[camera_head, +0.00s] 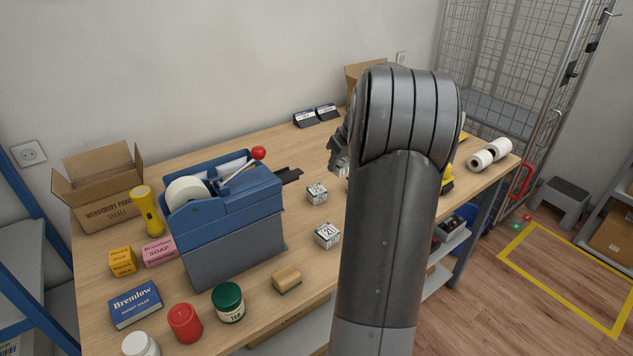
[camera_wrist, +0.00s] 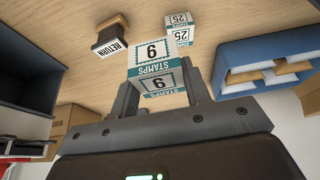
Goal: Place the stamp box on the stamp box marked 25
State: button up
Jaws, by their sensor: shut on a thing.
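My gripper (camera_wrist: 160,92) is shut on a white and teal stamp box (camera_wrist: 157,52), its fingers on either side of it. The box's printed digit looks like a 9 or a turned 6. The stamp box marked 25 (camera_wrist: 180,36) stands on the table just beyond and to the right of the held box in the wrist view. The two look apart, though the held box's height is hard to judge. In the head view my arm hides most of the gripper and the held box. Two stamp boxes (camera_head: 317,194) (camera_head: 327,235) show left of my arm; their numbers are unclear there.
A RETURN hand stamp (camera_wrist: 112,36) and a blue tray of envelopes (camera_wrist: 228,62) flank the boxes in the wrist view. A blue machine with a red-knobbed lever (camera_head: 228,230) stands left on the table (camera_head: 285,145).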

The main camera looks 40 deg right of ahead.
send_over(314, 186)
jog(key=s, duration=0.2)
notch_tip(314, 186, down, 4)
jog(key=shift+w+f, duration=0.15)
jog(key=shift+f, duration=0.05)
jog(key=shift+w+f, duration=0.1)
jog(key=shift+f, duration=1.95)
jog(key=shift+f, duration=0.2)
jog(key=o, duration=1)
jog(key=shift+r, duration=0.1)
